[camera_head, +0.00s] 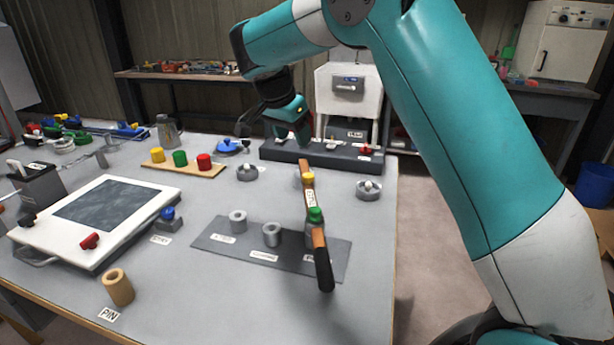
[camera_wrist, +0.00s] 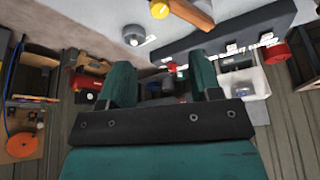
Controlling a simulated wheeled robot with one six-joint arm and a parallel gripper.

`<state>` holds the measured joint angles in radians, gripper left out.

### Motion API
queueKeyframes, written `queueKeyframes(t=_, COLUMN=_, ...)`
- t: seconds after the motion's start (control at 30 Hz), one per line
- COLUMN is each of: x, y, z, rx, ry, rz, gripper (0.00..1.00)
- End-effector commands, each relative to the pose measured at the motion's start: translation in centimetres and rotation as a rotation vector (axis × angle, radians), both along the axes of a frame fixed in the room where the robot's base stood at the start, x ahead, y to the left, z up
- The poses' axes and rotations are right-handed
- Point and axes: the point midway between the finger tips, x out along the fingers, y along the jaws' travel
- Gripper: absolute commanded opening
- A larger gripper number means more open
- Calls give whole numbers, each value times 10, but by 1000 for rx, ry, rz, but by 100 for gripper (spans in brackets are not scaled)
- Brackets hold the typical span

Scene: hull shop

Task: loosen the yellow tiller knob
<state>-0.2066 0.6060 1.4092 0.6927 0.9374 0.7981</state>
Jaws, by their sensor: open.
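The yellow tiller knob (camera_head: 308,179) sits on the wooden tiller (camera_head: 306,199), a bar standing over the grey labelled mat (camera_head: 215,241). A green knob (camera_head: 315,215) is nearer on the same bar. In the wrist view the yellow knob (camera_wrist: 159,9) is at the top edge beside part of the tiller (camera_wrist: 190,13). My gripper (camera_head: 297,128) is in the air over the dark rail, beyond the tiller and apart from the knob. In the wrist view its two fingers (camera_wrist: 162,78) are spread with nothing held between them.
The dark rail (camera_head: 325,156) crosses the table's back. Round grey pieces stand left (camera_head: 247,172) and right (camera_head: 369,188) of the tiller. A wooden strip (camera_head: 183,169) bears yellow, green and red knobs. A white framed panel (camera_head: 160,190) lies left. The table's front right is clear.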

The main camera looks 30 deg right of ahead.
Motion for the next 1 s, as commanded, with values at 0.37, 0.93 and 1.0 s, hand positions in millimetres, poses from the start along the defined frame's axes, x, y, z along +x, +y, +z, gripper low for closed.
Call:
queueKeyframes(t=0.37, x=12, y=-32, z=-82, rx=-1, ry=4, rz=2, gripper=58)
queueKeyframes(t=0.93, x=19, y=-48, z=-125, rx=1, ry=1, rz=4, gripper=58)
queueKeyframes(t=1.0, x=19, y=-48, z=-125, rx=1, ry=0, rz=4, gripper=58)
